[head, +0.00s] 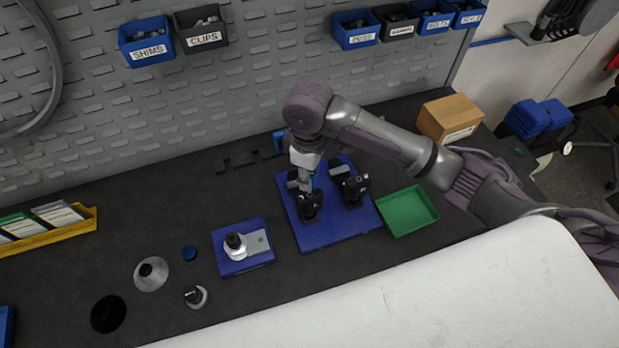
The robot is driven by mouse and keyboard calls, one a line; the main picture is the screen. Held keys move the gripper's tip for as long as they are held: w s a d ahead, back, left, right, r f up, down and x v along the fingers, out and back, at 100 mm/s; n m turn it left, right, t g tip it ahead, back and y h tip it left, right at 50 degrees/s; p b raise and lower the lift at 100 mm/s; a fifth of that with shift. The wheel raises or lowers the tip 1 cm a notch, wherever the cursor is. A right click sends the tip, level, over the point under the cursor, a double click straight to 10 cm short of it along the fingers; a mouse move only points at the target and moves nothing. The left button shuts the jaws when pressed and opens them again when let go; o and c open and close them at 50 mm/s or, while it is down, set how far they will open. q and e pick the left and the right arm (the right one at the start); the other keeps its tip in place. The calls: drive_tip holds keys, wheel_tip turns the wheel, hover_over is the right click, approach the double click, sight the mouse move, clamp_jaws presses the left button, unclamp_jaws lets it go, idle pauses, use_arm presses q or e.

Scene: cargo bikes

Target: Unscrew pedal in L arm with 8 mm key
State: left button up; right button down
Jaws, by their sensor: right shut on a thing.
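A blue mat (338,237) lies on the dark bench. Two black assemblies stand on it, a left one (310,208) and a right one (352,188); they look like pedals in holders, but crank arms are too small to tell. My right gripper (302,182) points down over the left black assembly, close to it. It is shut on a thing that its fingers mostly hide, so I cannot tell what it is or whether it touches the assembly. The 8 mm key cannot be made out. My left gripper is out of view.
A green tray (408,211) sits right of the mat, with a cardboard box (450,117) behind. A smaller blue mat (230,266) bears a metal part (258,242). Round parts stand farther left. A dark rack (243,160) lies by the pegboard. A white surface (470,295) fills the front.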

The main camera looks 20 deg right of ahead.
drive_tip(key=shift+r, duration=2.5)
drive_tip(key=shift+f, duration=0.1)
drive_tip(key=shift+d+f+b, duration=0.1)
drive_tip(key=shift+f+b, duration=0.15)
drive_tip(key=shift+b, duration=0.2)
drive_tip(key=s+d+f+m+b, duration=0.5)
drive_tip(key=s+f+m+b, duration=0.3)
drive_tip(key=b, duration=0.5)
drive_tip(key=shift+d+f+m+b, duration=0.3)
drive_tip(key=shift+m, duration=0.7)
drive_tip(key=shift+d, duration=0.1)
